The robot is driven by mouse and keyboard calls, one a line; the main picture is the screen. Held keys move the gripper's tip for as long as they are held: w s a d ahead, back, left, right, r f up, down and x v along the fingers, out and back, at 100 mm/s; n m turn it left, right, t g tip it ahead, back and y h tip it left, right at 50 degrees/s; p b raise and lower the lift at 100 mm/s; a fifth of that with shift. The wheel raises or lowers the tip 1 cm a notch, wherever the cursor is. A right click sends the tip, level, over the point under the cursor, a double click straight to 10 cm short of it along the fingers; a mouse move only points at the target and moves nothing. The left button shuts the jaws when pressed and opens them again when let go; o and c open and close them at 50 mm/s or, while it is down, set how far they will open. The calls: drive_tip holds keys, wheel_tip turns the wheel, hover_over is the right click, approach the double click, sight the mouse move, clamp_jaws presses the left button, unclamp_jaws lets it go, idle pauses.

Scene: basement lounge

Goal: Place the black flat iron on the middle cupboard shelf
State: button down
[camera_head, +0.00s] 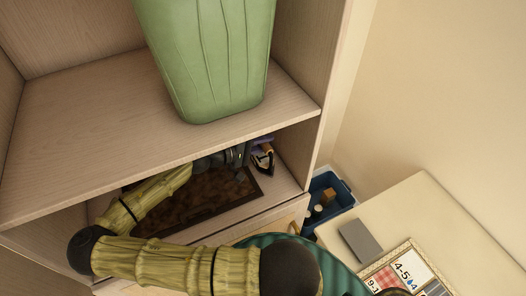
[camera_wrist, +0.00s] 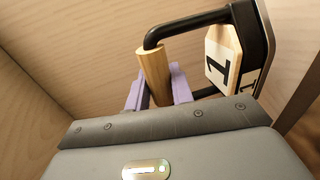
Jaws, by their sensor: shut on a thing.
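The black flat iron (camera_head: 264,161) shows in the head view inside the lower open compartment of the cupboard, near its right side. In the wrist view, the iron (camera_wrist: 246,25) has a black frame, a wooden grip and a pale plate with a black "1". My gripper (camera_wrist: 158,92) is shut on the wooden grip, with its purple fingers on either side. In the head view, my gripper (camera_head: 261,142) is partly hidden under the shelf board above. The shelf (camera_head: 240,211) lies below the iron. I cannot tell whether the iron touches it.
A dark brown patterned tray or panel (camera_head: 190,215) lies on the same shelf, left of the iron. A large green container (camera_head: 210,55) stands on the board (camera_head: 75,125) above. A blue bin (camera_head: 329,190) and a pale table (camera_head: 425,205) stand at the right.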

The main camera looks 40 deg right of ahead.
sight(261, 158)
drive_tip(key=shift+f+p, duration=0.5)
drive_tip(key=shift+f, duration=1.5)
drive_tip(key=shift+f, duration=0.15)
drive_tip(key=c, duration=1.2)
unclamp_jaws()
drive_tip(key=shift+r, duration=0.2)
drive_tip(key=shift+w+a+f+b, duration=0.1)
drive_tip(key=shift+a+b, duration=0.2)
drive_tip(key=shift+a, duration=0.05)
drive_tip(key=b+v, duration=0.2)
drive_tip(key=v, duration=0.5)
